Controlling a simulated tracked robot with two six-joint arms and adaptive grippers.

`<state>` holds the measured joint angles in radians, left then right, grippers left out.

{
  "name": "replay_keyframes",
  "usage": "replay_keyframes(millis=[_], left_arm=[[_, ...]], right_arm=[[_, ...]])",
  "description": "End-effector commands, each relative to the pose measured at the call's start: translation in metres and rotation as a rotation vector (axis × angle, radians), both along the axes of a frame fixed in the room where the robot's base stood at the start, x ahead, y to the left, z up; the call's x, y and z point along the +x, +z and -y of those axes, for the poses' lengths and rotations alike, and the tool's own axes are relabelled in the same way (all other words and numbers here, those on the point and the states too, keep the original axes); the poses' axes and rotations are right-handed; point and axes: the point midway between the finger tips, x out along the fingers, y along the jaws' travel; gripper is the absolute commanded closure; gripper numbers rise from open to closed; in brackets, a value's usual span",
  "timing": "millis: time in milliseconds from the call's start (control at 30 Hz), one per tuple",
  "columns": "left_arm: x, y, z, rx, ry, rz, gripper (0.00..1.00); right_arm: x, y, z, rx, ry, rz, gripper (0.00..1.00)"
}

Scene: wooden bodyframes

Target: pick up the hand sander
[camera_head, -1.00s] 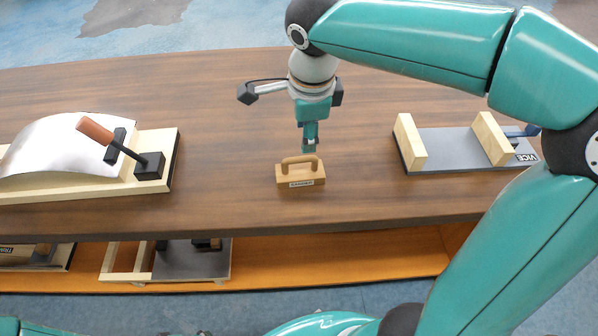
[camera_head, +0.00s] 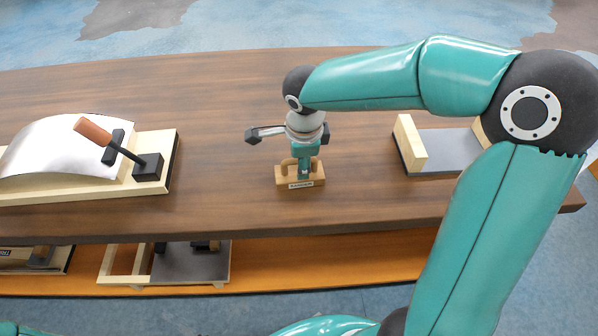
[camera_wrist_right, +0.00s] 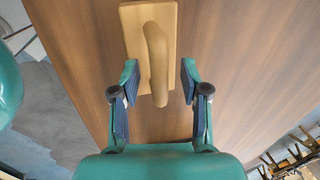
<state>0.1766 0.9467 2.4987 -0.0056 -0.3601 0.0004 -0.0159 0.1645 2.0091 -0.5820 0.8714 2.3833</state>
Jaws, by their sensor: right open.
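The hand sander (camera_head: 290,183) is a small wooden block with an arched handle, standing on the brown table. My right gripper (camera_head: 303,174) points down at it from above, and its lower end overlaps the handle in the head view. In the right wrist view the sander (camera_wrist_right: 134,32) lies straight ahead. The open fingers of my right gripper (camera_wrist_right: 160,82) stand on either side of the handle's near part, with visible gaps. Whether they touch the block is not clear. My left gripper is not in view.
A curved metal sheet on a wooden base (camera_head: 155,190) with an orange-handled clamp (camera_head: 97,132) stands at left. A grey vice with wooden jaws (camera_head: 440,150) stands at right, partly behind my arm. A lower orange shelf (camera_head: 330,262) holds wooden frames. The table around the sander is clear.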

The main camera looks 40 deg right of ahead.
Motion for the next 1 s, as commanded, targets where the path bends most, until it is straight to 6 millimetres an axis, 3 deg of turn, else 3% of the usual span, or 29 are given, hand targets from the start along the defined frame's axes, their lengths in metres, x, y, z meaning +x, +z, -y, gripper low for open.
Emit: replay_keyframes(millis=[167,467,1000], left_arm=[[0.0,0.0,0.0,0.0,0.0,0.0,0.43],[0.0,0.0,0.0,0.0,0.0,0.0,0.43],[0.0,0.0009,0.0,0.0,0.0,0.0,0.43]], right_arm=[[0.0,-0.0001,0.0002,0.0,0.0,0.0,0.54],[-0.0002,0.0001,0.0003,0.0,0.0,0.0,1.0],[0.0004,0.007,0.0002,-0.002,0.0,0.001,1.0]])
